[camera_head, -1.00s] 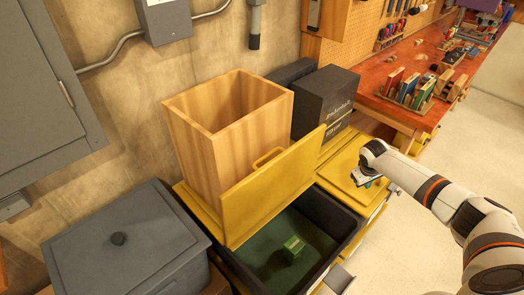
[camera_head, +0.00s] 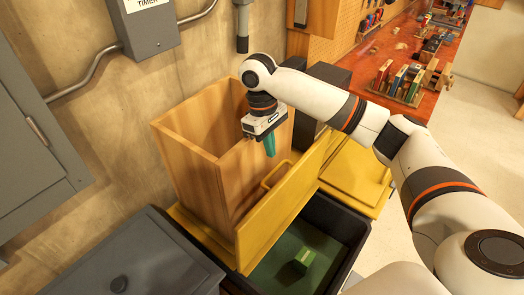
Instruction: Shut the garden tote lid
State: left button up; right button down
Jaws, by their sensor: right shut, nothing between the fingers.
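The garden tote is a dark open bin (camera_head: 352,232) with a green inside, at the lower middle. Its yellow lid (camera_head: 290,208) stands raised along the bin's back-left side, tilted up, with a yellow handle (camera_head: 266,182) on its far face. A small green block (camera_head: 304,257) lies on the bin floor. My right gripper (camera_head: 269,147) is shut and empty, pointing down. In the picture it is above the lid's handle, in front of the wooden box. My left gripper is not in view.
A tall open wooden box (camera_head: 190,165) stands directly behind the lid. A dark box (camera_head: 327,77) is partly hidden behind my right arm. A grey lidded container (camera_head: 130,262) is at lower left. A red workbench (camera_head: 425,55) with books is at the upper right.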

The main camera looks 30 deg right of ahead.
aim_at(278, 196)
jog(key=f, duration=0.2)
jog(key=s+f, duration=0.1)
jog(key=f, duration=0.5)
jog(key=shift+s+d+f, duration=0.2)
jog(key=shift+s+d, duration=0.05)
jog(key=shift+s, duration=0.05)
jog(key=shift+w, duration=0.1)
